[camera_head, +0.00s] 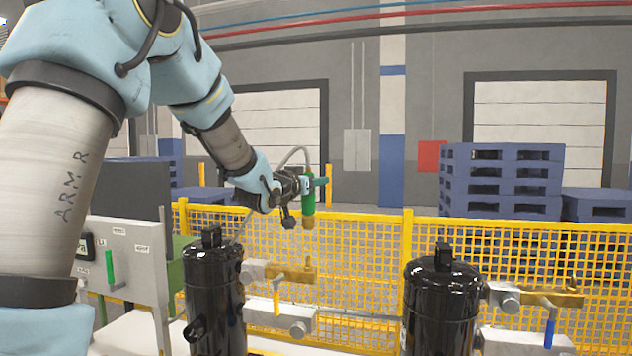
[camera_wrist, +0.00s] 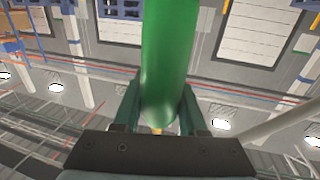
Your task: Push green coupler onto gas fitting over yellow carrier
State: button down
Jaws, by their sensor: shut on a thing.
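The green coupler (camera_head: 308,207) is upright, with a brass end pointing down. In the wrist view the coupler (camera_wrist: 166,60) stands between the two teal fingers. The left carrier (camera_head: 277,310), with a yellow hanging handle, sits below the coupler, right of the left compressor. A small brass gas fitting (camera_head: 307,263) stands up at the right end of its brass bar. A clear gap separates the coupler from this fitting.
Black compressors stand at left (camera_head: 214,300) and right (camera_head: 440,310). A second brass bar (camera_head: 540,298) with a blue handle (camera_head: 549,330) is beside the right one. A grey hose (camera_head: 292,153) loops behind my gripper. A yellow mesh fence (camera_head: 365,270) runs behind.

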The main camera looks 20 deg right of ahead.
notch_tip(320, 180, down, 6)
jog(key=b, duration=0.6)
jog(key=shift+r, duration=0.1)
jog(key=shift+a+b, duration=0.1)
jog(key=shift+b, duration=0.5)
dwell(2.0)
jog(key=shift+f+b, duration=1.9)
jog(key=shift+f, duration=0.1)
jog(key=shift+c, duration=1.9)
grip_release()
jog(key=shift+s, duration=0.1)
jog(key=b, duration=0.3)
send_near(314, 218)
jog(key=w, duration=0.2)
jog(key=shift+w+d+f, duration=0.3)
jog(key=shift+d+f, duration=0.05)
jog(key=shift+d, duration=0.05)
